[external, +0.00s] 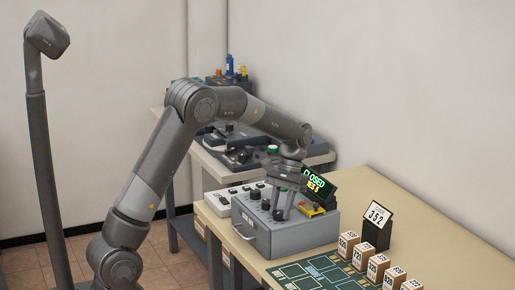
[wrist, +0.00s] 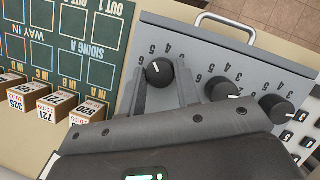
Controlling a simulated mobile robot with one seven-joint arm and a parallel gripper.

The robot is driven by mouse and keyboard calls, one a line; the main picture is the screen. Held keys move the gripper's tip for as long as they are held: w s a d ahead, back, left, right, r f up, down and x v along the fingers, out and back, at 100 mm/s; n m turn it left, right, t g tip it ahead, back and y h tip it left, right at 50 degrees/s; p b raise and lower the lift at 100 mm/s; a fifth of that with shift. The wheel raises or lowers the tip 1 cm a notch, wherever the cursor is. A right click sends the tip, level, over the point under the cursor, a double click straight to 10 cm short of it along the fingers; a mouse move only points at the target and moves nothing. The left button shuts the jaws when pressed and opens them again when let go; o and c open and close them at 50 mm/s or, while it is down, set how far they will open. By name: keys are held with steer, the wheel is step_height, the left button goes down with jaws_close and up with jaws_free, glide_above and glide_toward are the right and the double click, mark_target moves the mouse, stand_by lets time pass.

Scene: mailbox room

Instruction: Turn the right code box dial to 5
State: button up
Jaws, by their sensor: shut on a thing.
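The grey code box (external: 300,232) stands on the bench, with a carrying handle on its front. It has three black dials ringed by numbers. In the wrist view the right dial (wrist: 158,72) is the one closest to the green mat. The middle dial (wrist: 222,88) and left dial (wrist: 277,108) sit beyond it. My gripper (wrist: 163,86) has one finger on each side of the right dial and is shut on it. The white mark on this dial points up the picture, roughly toward the 4 and 5; the exact number is hard to tell. In the external view my gripper (external: 283,205) is over the box.
A display (external: 318,183) on the box reads CLOSED. A card (external: 377,215) reads 3 5 2. Several numbered blocks (external: 375,268) line the green mat (external: 318,272) beside the box. A white switch panel (external: 232,197) stands on the box's other side.

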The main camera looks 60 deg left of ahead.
steer(key=o, duration=1)
steer(key=shift+r, duration=0.1)
steer(key=v, duration=1)
steer(key=shift+w+a+r, duration=0.1)
steer(key=shift+w+r, duration=0.15)
